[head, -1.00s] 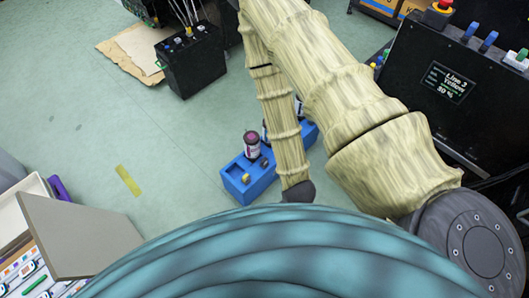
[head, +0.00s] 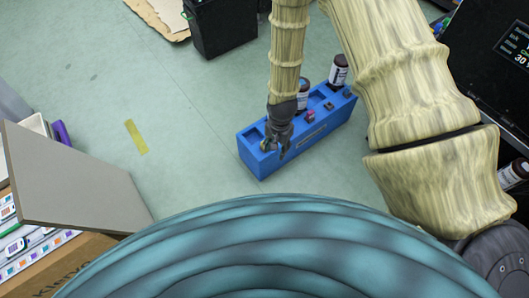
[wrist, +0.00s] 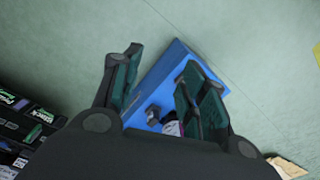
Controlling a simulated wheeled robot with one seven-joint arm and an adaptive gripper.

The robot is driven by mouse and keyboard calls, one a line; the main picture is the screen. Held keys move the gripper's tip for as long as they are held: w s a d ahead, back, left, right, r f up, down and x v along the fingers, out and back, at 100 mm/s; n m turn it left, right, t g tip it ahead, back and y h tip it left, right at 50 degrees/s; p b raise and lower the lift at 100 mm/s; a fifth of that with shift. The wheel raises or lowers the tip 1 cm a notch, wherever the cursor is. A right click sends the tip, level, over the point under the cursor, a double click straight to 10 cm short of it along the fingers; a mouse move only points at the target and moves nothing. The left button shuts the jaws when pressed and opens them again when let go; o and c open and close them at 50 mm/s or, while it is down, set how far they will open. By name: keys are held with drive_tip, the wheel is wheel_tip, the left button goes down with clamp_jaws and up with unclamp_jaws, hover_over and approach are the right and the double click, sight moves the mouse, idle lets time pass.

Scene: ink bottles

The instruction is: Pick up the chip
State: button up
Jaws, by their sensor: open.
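The blue holder (head: 255,165) lies on the floor with small pieces in recesses along it. A small gold-coloured piece (head: 264,146), possibly the chip, shows beside my gripper (head: 274,149) at the holder's near left end, partly hidden by the fingers. A reddish piece (head: 310,116) and a dark piece (head: 329,105) sit farther along. My gripper is open over the holder's end. In the wrist view the open fingers (wrist: 162,62) straddle the blue holder, with a small dark piece (wrist: 153,112) behind them. I cannot tell whether either finger touches anything.
Dark ink bottles with white labels (head: 338,72) (head: 303,95) stand at the holder's back edge. A black box (head: 220,25) stands behind. A grey panel (head: 75,180) and a carton (head: 75,262) are at left.

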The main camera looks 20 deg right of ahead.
drive_tip(key=w+f+m+b, duration=0.2)
drive_tip(key=w+m+b, duration=0.2)
drive_tip(key=w+b, duration=0.6)
drive_tip(key=f+b, duration=0.1)
drive_tip(key=f, duration=0.2)
drive_tip(key=f+b, duration=0.1)
drive_tip(key=f, duration=0.3)
drive_tip(key=w+f+b, duration=0.1)
drive_tip(key=f, duration=0.2)
drive_tip(key=shift+w+a+f+b, duration=0.1)
drive_tip(key=shift+a+f+b, duration=0.3)
drive_tip(key=c, duration=0.9)
